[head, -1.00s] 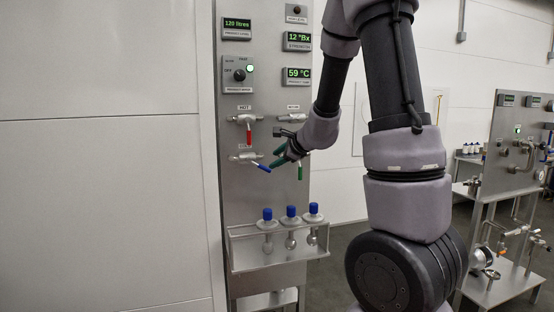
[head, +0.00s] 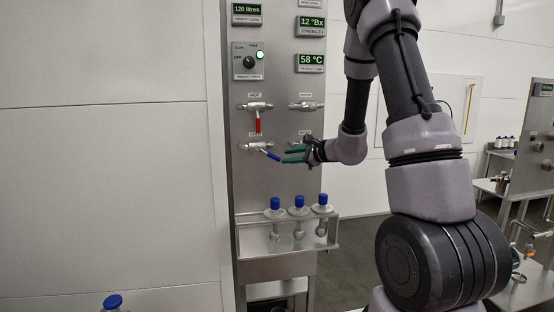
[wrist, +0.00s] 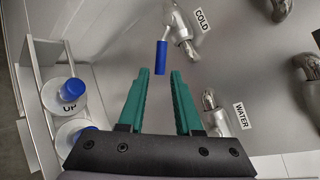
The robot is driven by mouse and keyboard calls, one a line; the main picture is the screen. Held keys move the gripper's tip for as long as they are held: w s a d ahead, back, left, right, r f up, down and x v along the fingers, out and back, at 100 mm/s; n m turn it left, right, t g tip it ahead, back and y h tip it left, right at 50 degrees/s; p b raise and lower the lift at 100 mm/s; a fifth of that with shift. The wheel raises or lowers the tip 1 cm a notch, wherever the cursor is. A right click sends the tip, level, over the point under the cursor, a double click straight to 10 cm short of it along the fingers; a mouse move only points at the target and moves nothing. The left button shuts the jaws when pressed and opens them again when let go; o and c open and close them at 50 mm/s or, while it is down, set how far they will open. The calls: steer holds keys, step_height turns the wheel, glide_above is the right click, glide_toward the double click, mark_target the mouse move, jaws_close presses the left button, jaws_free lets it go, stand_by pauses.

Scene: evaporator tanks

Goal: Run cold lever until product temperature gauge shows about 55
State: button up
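The cold lever (head: 270,154) has a blue handle slanting down and right from its pipe valve below the hot lever. In the wrist view the blue handle (wrist: 161,57) lies just past my fingertips, its near end about level with the gap between them. My gripper (head: 285,155) has green fingers. In the wrist view the gripper (wrist: 160,71) is open, with a finger to each side of the handle's end and no clear contact. The product temperature gauge (head: 311,62) reads 58 °C in green digits.
The hot lever (head: 258,122) with a red handle hangs above the cold one. A water valve (wrist: 215,115) is close to my right finger in the wrist view. A rack (head: 262,220) with blue-capped bottles is below. A selector knob (head: 248,62) sits upper left.

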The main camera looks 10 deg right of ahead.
mark_target(273, 158)
steer(key=x, duration=1)
steer(key=shift+w+a, duration=0.2)
jaws_close()
stand_by(1.1)
